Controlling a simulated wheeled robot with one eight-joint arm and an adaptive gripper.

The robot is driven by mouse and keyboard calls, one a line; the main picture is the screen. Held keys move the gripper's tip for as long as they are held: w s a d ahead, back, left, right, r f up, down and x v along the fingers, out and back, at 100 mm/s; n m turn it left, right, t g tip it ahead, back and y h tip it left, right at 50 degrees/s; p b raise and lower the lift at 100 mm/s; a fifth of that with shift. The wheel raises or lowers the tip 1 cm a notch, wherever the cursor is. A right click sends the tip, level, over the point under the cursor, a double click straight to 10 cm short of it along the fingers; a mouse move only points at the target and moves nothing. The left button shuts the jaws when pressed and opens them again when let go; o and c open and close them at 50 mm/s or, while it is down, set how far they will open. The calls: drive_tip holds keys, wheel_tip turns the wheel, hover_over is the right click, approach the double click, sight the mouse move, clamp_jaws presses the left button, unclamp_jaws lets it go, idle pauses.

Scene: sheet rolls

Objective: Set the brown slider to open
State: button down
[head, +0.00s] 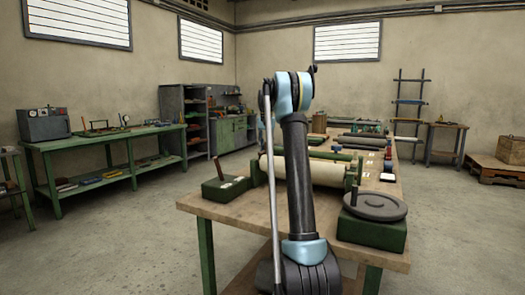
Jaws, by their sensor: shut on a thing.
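I cannot pick out a brown slider with certainty. A low green box (224,190) sits at the near left corner of the workbench. A short brown upright handle (217,167) stands at its left end, and a small pale label lies on its top. Whether this handle is the slider, and how it is set, I cannot tell. My arm rises through the middle of the view and hides part of the bench behind it. My gripper does not show.
The wooden workbench (222,212) bears a large pale roll (325,172) between green stands. A dark handwheel (375,205) on a green block stands at the near right. A green side table (105,140) is along the left wall. The floor between is clear.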

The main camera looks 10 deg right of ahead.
drive_tip(key=shift+w+d, duration=0.4)
drive_tip(key=shift+w, duration=0.3)
drive_tip(key=c, duration=1.5)
unclamp_jaws()
drive_tip(key=shift+r, duration=0.1)
wheel_tip(320, 180, up, 12)
drive_tip(key=shift+f, duration=0.15)
